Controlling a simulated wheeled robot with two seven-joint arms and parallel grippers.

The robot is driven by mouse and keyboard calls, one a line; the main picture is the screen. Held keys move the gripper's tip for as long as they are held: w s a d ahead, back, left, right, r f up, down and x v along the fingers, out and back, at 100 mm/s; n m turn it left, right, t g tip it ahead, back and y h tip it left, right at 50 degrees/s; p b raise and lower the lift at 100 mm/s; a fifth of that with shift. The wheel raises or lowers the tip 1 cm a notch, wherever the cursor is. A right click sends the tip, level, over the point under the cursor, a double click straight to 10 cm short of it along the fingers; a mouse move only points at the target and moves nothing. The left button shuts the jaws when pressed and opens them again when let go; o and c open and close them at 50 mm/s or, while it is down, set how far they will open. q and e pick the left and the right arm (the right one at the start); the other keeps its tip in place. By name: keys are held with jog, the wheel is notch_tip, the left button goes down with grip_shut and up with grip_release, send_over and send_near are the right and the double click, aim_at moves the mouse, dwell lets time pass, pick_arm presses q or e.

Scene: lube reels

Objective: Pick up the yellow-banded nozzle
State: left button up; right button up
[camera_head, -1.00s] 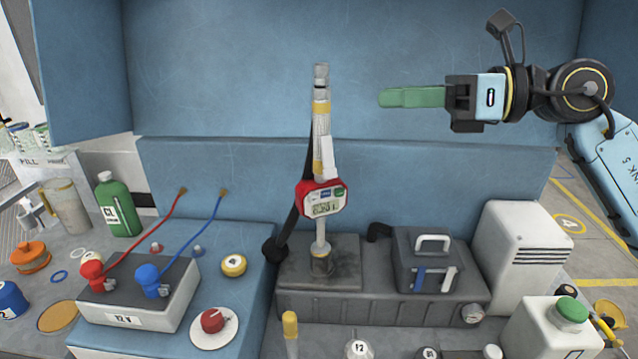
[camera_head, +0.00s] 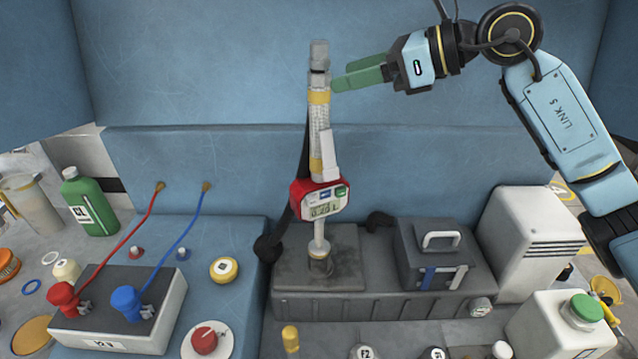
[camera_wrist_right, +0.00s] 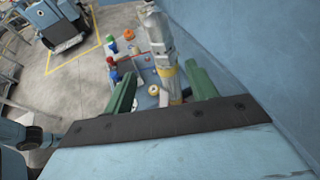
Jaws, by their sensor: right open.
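The yellow-banded nozzle (camera_head: 320,115) stands upright on a dark pad, a grey barrel with yellow bands above a red digital meter (camera_head: 301,200). My right gripper (camera_head: 345,80) reaches in from the right, its green fingers at the height of the upper yellow band. The fingertips are at the right edge of the nozzle. In the right wrist view the nozzle (camera_wrist_right: 163,45) shows in the gap between the two open fingers (camera_wrist_right: 160,72), nothing gripped. Whether a finger touches it cannot be told. My left gripper is not in view.
A blue back panel (camera_head: 220,60) rises close behind the nozzle. A black hose runs down beside it. A dark grey box (camera_head: 440,255) and a white vented box (camera_head: 530,240) stand to the right. Red and blue clamps on a battery (camera_head: 150,320) and a green bottle (camera_head: 90,200) are left.

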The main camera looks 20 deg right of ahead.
aim_at(328, 85)
jog(key=shift+p+x, duration=0.45)
jog(key=shift+x, duration=0.45)
jog(key=w+a, duration=0.1)
jog(key=w+a+f, duration=0.1)
jog(key=shift+w+f+p, duration=0.15)
jog(key=shift+w+p, duration=0.1)
jog(key=shift+p, duration=0.15)
jog(key=shift+f, duration=0.1)
jog(key=c, duration=1.2)
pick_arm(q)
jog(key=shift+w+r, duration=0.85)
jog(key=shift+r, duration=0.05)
pick_arm(e)
grip_shut()
